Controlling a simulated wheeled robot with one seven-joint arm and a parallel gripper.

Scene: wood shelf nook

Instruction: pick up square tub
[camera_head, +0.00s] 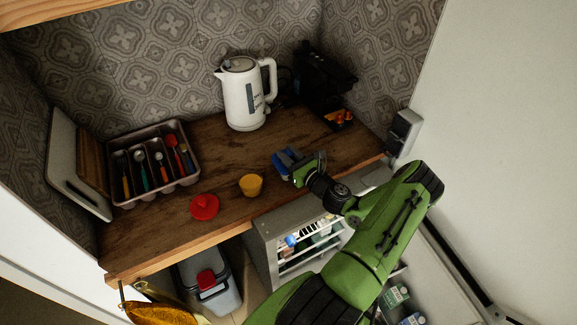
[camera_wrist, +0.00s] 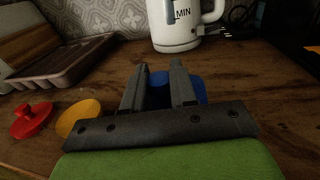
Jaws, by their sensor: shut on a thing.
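The square tub (camera_head: 281,163) is blue and is at my gripper (camera_head: 297,163), over the wooden counter near its front edge, right of a yellow cup. In the wrist view the blue tub (camera_wrist: 199,90) shows between and beside the two dark fingers of my gripper (camera_wrist: 159,68). The fingers are shut on it. My gripper hides much of the tub. I cannot tell whether its base touches the counter.
The yellow cup (camera_head: 250,185) and a red lidded thing (camera_head: 204,207) stand left on the counter (camera_head: 225,150). A cutlery tray (camera_head: 192,180) is farther left. A white kettle (camera_head: 243,95) and a dark machine (camera_head: 318,80) stand behind. Bare wood lies between the tub and the kettle.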

